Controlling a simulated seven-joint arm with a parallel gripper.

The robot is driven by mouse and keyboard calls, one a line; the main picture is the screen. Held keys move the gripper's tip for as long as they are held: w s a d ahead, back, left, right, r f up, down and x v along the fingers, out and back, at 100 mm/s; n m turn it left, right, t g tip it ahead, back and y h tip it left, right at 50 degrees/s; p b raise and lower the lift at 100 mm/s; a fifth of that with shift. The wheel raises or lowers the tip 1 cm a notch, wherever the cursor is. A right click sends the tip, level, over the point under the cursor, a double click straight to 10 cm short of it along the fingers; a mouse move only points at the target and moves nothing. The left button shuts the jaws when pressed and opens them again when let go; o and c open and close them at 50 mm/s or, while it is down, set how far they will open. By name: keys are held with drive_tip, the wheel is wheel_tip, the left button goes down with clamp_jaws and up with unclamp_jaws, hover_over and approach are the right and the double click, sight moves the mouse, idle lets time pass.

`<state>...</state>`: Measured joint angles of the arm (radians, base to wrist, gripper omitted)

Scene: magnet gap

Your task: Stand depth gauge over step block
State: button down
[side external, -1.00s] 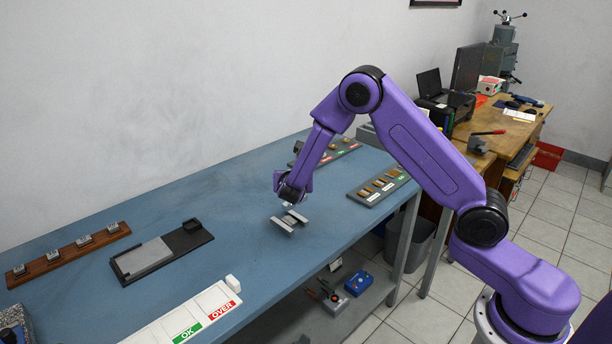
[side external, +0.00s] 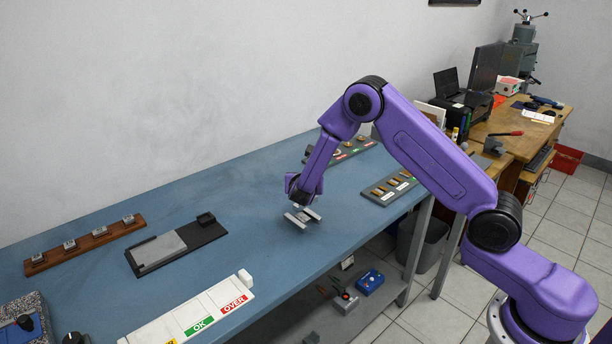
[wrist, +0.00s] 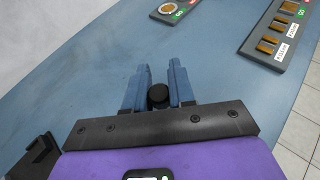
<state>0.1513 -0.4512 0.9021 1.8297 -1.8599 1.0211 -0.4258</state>
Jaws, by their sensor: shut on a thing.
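My gripper (side external: 299,205) points down over the right half of the blue bench. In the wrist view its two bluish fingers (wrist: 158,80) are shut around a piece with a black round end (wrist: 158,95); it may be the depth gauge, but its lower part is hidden. Just below the gripper in the side view is a small pale metal piece with two parallel bars (side external: 312,213). I cannot tell if it is the held piece's base or the step block, or whether it touches the bench. No other step block is clearly identifiable.
A black fixture with a grey plate (side external: 160,249) and a wooden rack (side external: 120,232) of small blocks lie left. A white strip labelled OK and OVER (side external: 195,318) runs along the front edge. Grey trays (side external: 387,190) sit right. Bench around the gripper is clear.

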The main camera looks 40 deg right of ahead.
drive_tip(key=shift+f, duration=2.1)
drive_tip(key=shift+f, duration=0.2)
drive_tip(key=c, duration=0.9)
unclamp_jaws()
drive_tip(key=shift+c, duration=0.3)
drive_tip(key=c, duration=0.4)
drive_tip(key=shift+c, duration=0.2)
drive_tip(key=shift+r, duration=2.2)
